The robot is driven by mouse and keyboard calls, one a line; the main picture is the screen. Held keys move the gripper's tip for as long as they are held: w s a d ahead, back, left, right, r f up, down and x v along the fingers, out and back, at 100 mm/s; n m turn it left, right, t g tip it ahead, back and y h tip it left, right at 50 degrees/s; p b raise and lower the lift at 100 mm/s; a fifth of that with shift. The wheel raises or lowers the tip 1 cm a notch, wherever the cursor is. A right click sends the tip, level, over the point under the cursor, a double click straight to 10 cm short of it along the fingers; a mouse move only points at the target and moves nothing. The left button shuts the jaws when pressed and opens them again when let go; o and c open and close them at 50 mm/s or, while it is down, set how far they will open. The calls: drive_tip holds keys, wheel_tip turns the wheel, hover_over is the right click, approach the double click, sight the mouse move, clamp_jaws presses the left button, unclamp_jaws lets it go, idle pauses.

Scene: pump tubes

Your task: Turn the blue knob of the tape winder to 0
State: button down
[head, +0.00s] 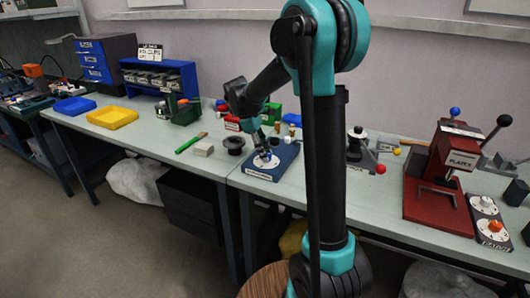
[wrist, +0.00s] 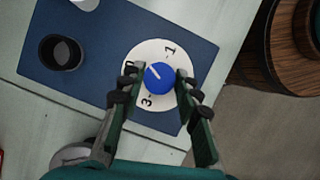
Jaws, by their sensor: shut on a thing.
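The tape winder is a dark blue base (wrist: 95,45), which shows in the head view (head: 287,155) in mid-table under my gripper. It bears a white dial (wrist: 150,48) with a blue knob (wrist: 159,76). The dial shows a 1 at upper right, a 3 at lower left and a partly covered mark, perhaps 0, at left; the right side is hidden by a finger. The knob's white line slants toward the upper left, between that mark and the 1. My gripper (wrist: 159,75) has a finger on each side of the knob and is shut on it; it is small in the head view (head: 264,152).
A black spool (head: 234,145) and a pale block (head: 204,149) stand left of the winder. A red press (head: 440,185) and a lever device (head: 359,150) stand to the right. A yellow tray (head: 112,117) lies farther left. A wooden barrel top (wrist: 270,50) is beyond the table edge.

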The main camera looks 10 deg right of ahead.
drive_tip(key=n+t, duration=0.1)
drive_tip(key=n, duration=0.2)
drive_tip(key=shift+s, duration=0.1)
drive_tip(key=shift+n+t, duration=0.3)
drive_tip(key=shift+n, duration=0.2)
drive_tip(key=c, duration=1.6)
unclamp_jaws()
drive_tip(key=shift+n, duration=0.5)
drive_tip(key=o, duration=0.6)
